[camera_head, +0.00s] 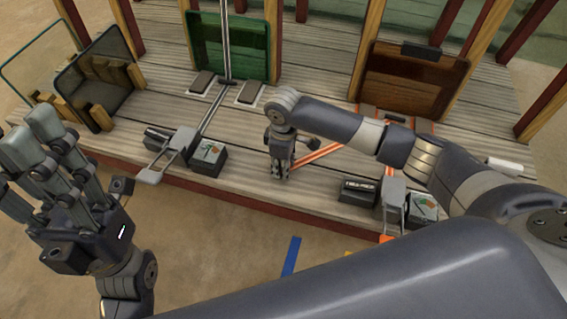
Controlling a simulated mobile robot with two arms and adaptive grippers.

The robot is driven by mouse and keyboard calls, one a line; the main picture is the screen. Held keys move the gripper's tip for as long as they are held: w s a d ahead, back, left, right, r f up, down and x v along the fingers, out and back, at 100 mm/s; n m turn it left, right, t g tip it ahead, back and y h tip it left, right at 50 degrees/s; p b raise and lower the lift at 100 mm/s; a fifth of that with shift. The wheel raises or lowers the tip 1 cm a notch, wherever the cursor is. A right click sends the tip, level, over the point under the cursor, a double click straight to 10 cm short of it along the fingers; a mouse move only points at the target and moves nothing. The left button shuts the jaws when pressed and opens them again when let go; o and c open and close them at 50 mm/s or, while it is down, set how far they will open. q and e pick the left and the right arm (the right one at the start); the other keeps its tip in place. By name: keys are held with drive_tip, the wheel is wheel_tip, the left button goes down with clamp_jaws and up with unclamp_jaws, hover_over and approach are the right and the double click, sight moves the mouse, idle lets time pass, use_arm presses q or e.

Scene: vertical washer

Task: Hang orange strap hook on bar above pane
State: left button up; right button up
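Orange straps (322,150) run diagonally over the wooden deck, right of centre, partly hidden by my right arm. A brown pane (408,82) in a wooden frame stands behind them, with a dark block (421,51) at its top edge. I cannot make out a separate hook or the bar. My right gripper (281,170) points down over the deck, beside the left end of the straps. It is too small to tell whether it is open or touches a strap. My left gripper (38,140) is large at the left, its fingers extended, apart and empty.
A green pane (235,48) stands at the back, with a grey pole before it. A dark tilted pane (92,85) stands at the left. Black boxes (358,191) lie along the deck's front edge. Bare deck (240,190) lies left of my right gripper.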

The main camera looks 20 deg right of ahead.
drive_tip(key=shift+o, duration=1.3)
